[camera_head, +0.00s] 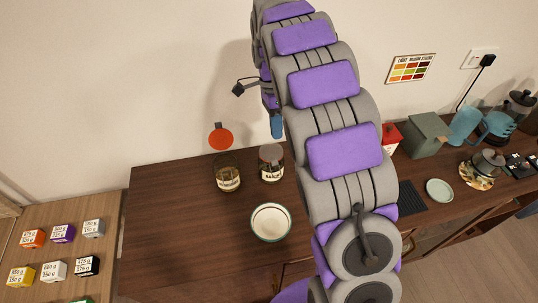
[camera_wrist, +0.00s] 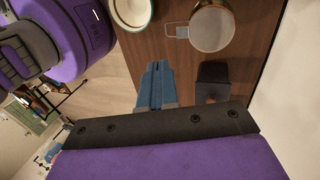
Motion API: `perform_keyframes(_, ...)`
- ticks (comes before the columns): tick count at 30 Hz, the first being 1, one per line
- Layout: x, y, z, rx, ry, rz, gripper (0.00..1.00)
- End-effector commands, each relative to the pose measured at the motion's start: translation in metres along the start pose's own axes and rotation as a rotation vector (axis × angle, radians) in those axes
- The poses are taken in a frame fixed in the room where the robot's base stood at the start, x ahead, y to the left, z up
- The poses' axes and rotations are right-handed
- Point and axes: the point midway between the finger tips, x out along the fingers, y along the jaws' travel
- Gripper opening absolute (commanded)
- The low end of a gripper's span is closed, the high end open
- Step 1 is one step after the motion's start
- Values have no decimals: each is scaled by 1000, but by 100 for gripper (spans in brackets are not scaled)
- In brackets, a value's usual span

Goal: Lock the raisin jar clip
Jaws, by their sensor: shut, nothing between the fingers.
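Two glass jars stand on the dark wooden cabinet in the head view. The right jar (camera_head: 271,163) has its lid down; its label is too small to read surely. The left jar (camera_head: 228,180) appears to have its lid up, with an orange-red disc (camera_head: 221,138) above it. In the wrist view a lidded jar (camera_wrist: 211,30) shows from above, with a wire clip (camera_wrist: 177,31) sticking out toward the front of the cabinet. My gripper (camera_head: 277,126) is shut and empty, above and behind the right jar. Its blue fingers (camera_wrist: 154,88) are apart from the clip.
A white bowl (camera_head: 271,222) stands in front of the jars. A red canister (camera_head: 391,138), grey-green box (camera_head: 426,134) and small plate (camera_head: 439,190) are to the right, beyond my arm. Several small boxes (camera_head: 54,270) lie at the left. The cabinet top (camera_head: 165,215) left of the jars is clear.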

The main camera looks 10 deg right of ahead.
Motion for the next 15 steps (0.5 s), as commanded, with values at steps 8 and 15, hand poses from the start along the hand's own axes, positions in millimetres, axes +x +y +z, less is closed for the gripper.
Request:
perform_keyframes(8,2,-8,4,33,0,7,0)
perform_keyframes(15,3,-9,4,31,0,7,0)
